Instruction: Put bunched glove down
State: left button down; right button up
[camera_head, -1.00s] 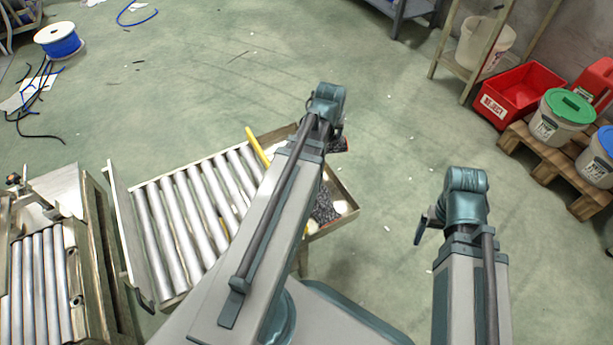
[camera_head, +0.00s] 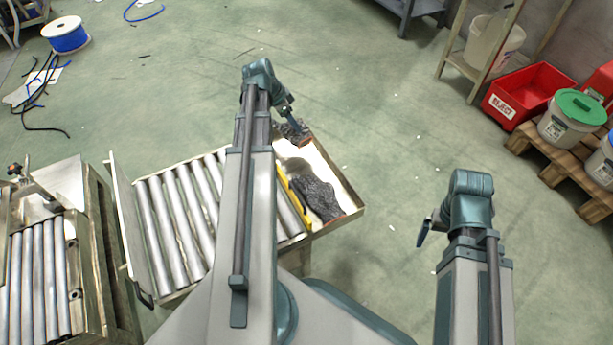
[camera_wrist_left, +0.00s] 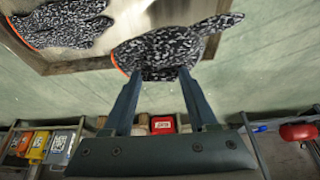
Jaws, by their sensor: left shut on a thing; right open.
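My left gripper (camera_head: 291,122) is shut on a bunched grey speckled glove (camera_head: 299,137), at the far end of the conveyor's metal tray end. In the left wrist view, the held glove (camera_wrist_left: 165,52) with an orange cuff edge sits between the fingertips (camera_wrist_left: 157,78), over or against the bare metal; I cannot tell if it touches. A second speckled glove (camera_head: 318,198) lies flat on the metal at the near right, and shows at the upper left of the wrist view (camera_wrist_left: 62,27). My right gripper (camera_head: 424,231) is open and empty, off to the right over the floor.
A yellow bar (camera_head: 292,203) lies between the rollers (camera_head: 180,220) and the metal end (camera_head: 318,165), which has a raised rim. My left arm hides part of the rollers. A red bin (camera_head: 525,95) and buckets stand far right. Bare metal lies between the gloves.

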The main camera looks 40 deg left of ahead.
pick_arm(q)
jog(key=b, duration=1)
send_over(294, 157)
jog(key=shift+f, duration=5.15)
jog(key=shift+r, duration=0.15)
jog(key=shift+c, duration=0.9)
grip_release()
jog(key=p+v, duration=1.1)
jog(key=v, duration=0.1)
jog(key=shift+w+a+r, duration=0.1)
